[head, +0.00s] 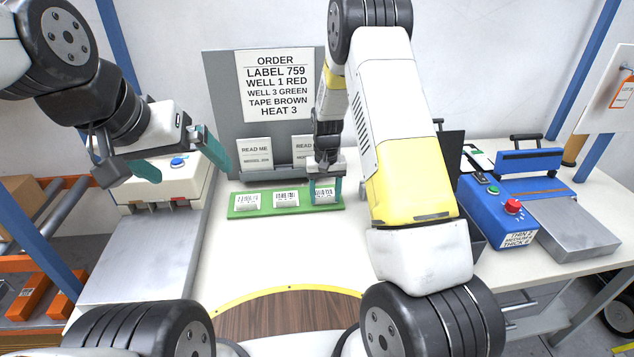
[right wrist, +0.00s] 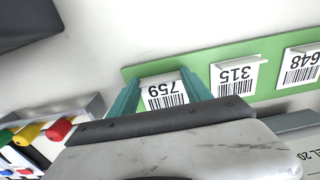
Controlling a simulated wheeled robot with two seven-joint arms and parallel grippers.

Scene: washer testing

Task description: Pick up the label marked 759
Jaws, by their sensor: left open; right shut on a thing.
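The label marked 759 (right wrist: 165,93) is a small white card with a barcode. It stands at one end of the green strip (right wrist: 130,71), the right end in the head view. My right gripper (right wrist: 163,92) is shut on the 759 label, with a teal finger on each side of it. In the head view my right gripper (head: 326,188) reaches down over the right end of the green strip (head: 238,213) and partly covers the label. My left gripper (head: 180,161) is open and empty in the air at the left, above a white machine.
Labels 315 (right wrist: 235,76) and 648 (right wrist: 301,67) stand beside 759 on the strip. An order board (head: 275,85) stands behind. A blue machine (head: 512,200) is at the right, a white machine (head: 165,188) at the left.

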